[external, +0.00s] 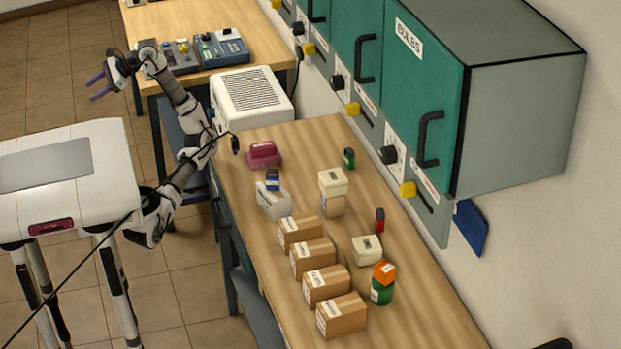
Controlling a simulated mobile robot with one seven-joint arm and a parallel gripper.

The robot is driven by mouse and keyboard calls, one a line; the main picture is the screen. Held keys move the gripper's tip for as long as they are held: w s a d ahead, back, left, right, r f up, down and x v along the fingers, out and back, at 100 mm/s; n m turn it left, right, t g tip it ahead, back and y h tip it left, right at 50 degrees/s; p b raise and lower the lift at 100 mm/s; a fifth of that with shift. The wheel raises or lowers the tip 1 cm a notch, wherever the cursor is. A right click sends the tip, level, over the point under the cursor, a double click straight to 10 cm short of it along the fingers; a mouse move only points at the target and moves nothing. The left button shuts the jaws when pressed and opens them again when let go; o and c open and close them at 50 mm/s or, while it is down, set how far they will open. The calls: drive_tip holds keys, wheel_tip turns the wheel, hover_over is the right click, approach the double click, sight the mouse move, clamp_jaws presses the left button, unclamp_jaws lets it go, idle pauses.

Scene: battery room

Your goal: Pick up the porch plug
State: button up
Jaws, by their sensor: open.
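My gripper (97,87) is at the upper left, raised over the floor and apart from the workbench. Its two purple fingers are spread, with nothing between them. No label readable here says porch plug, so I cannot tell which thing it is. A small black plug-like piece (235,145) shows at the near left edge of the bench, at the end of a thin black cable passing by my arm. Small coloured blocks are on the bench: a green and black one (349,158), a red and black one (380,220), and a blue one (272,179) on a white holder (273,201).
Several cardboard boxes (327,286) line the bench's (424,306) near side. Cream boxes (332,182), an orange-topped green can (382,283) and a maroon box (263,154) stand there too. Teal cabinets (432,100) overhang the back. A white vented unit (252,96) separates the far table (170,22).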

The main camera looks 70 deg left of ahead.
drive_tip(key=w+a+f+m+t+y+p, duration=0.25)
drive_tip(key=w+a+m+t+p, duration=0.35)
drive_tip(key=w, duration=0.4)
drive_tip(key=m+t+h+p, duration=0.3)
drive_tip(key=m+t+p, duration=0.3)
drive_tip(key=m+p, duration=0.75)
hover_over(235, 138)
drive_tip(key=b, duration=0.3)
wheel_tip(235, 138, down, 8)
drive_tip(key=m, duration=0.2)
drive_tip(key=f, duration=0.2)
drive_tip(key=f+p, duration=0.1)
drive_tip(key=f, duration=0.5)
drive_tip(key=shift+s+d+f, duration=0.15)
drive_tip(key=shift+d, duration=0.1)
drive_tip(key=shift+a+f+p, duration=0.2)
drive_tip(key=shift+f+p, duration=1.05)
drive_tip(key=shift+f, duration=1.7)
clamp_jaws()
drive_tip(key=shift+r, duration=0.1)
